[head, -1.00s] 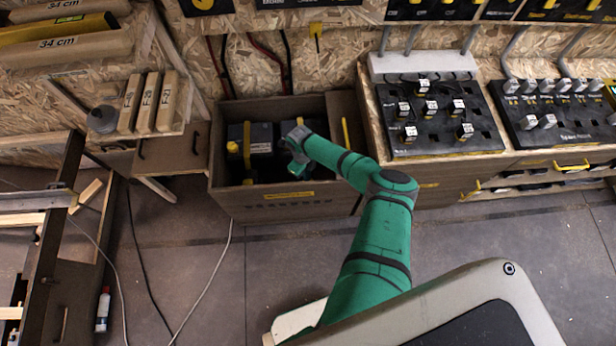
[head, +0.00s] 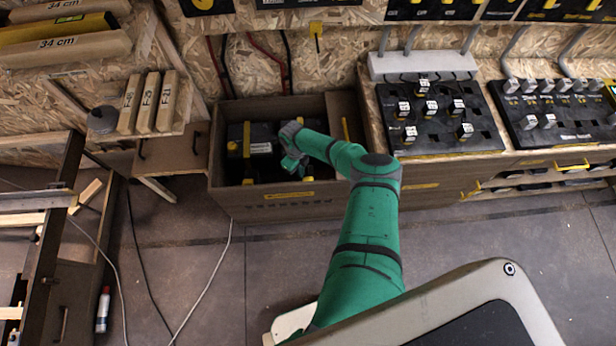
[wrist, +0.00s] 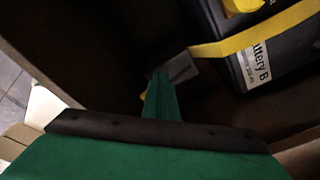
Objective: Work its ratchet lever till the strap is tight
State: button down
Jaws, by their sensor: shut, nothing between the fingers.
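A black battery (head: 262,136) stands in a brown wooden box, with a yellow strap (head: 247,138) over it. In the wrist view the battery (wrist: 283,58), labelled "Battery B", is at the upper right, and the strap (wrist: 262,36) runs down left to a grey block (wrist: 179,68). This block may be the ratchet; its lever is not clearly visible. My gripper (wrist: 160,82) is shut and empty, its tip close to the grey block; contact cannot be told. A bit of yellow (wrist: 143,98) shows just left of the fingers. In the head view my gripper (head: 291,166) is inside the box, right of the strap.
The box's front wall (head: 240,206) and side walls stand close around my gripper. A bench with a black panel of plugs (head: 440,140) is to the right. A shelf with wooden blocks (head: 147,104) is to the left. The floor in front is mostly clear, with cables.

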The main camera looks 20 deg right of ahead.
jog(key=shift+r, duration=0.1)
notch_tip(320, 180, up, 11)
jog(key=shift+w+a+f, duration=0.2)
jog(key=shift+w+a, duration=0.1)
jog(key=shift+w, duration=0.15)
dwell(0.5)
